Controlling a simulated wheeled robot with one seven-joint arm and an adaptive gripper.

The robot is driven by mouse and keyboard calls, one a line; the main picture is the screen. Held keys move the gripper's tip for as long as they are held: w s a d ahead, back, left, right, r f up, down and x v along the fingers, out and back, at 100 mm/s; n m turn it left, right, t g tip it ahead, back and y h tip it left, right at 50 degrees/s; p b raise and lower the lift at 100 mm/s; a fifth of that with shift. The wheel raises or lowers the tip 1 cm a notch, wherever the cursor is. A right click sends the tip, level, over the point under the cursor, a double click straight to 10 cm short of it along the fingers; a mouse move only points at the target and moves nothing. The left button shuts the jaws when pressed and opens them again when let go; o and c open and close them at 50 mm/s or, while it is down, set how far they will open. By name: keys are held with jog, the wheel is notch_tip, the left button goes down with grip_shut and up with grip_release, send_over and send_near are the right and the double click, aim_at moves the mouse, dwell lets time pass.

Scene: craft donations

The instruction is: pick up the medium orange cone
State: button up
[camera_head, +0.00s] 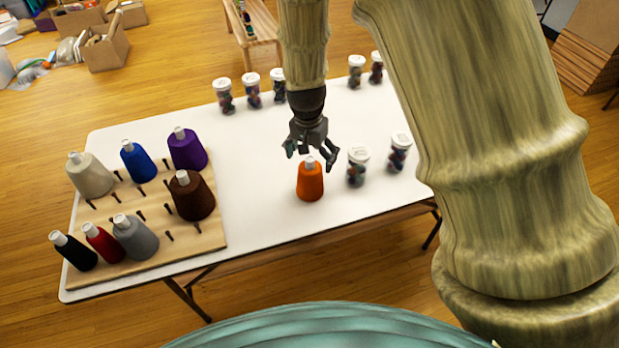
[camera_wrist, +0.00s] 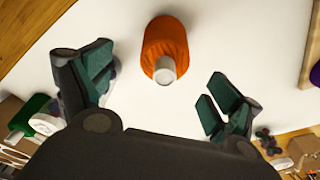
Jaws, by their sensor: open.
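The orange cone (camera_head: 310,182) is a spool of orange thread with a pale tip. It stands upright on the white table, near its front edge. My gripper (camera_head: 312,158) is open and empty, just above and behind the cone in the head view. In the wrist view the orange cone (camera_wrist: 165,45) lies beyond the fingertips, roughly centred between the open fingers (camera_wrist: 160,88). The fingers appear apart from the cone. Nothing hides the cone in the wrist view.
A wooden peg board (camera_head: 150,240) at the left of the white table (camera_head: 255,205) holds several other thread cones. Two lidded jars (camera_head: 358,167) (camera_head: 400,152) stand just right of the orange cone. More jars (camera_head: 252,90) stand along the back. The table left of the cone is clear.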

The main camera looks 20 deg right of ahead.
aim_at(311, 171)
jog(key=shift+w+d+f+p, duration=0.1)
jog(key=shift+w+f+p, duration=0.2)
jog(key=shift+f, duration=0.95)
jog(key=shift+w+f+p, duration=0.1)
jog(key=shift+f+p, duration=0.3)
jog(key=shift+f, duration=0.8)
jog(key=shift+w+d+f+p, duration=0.1)
jog(key=shift+w+f+p, duration=0.2)
jog(key=shift+f, duration=0.95)
jog(key=shift+s, duration=0.1)
jog(key=c, duration=1.2)
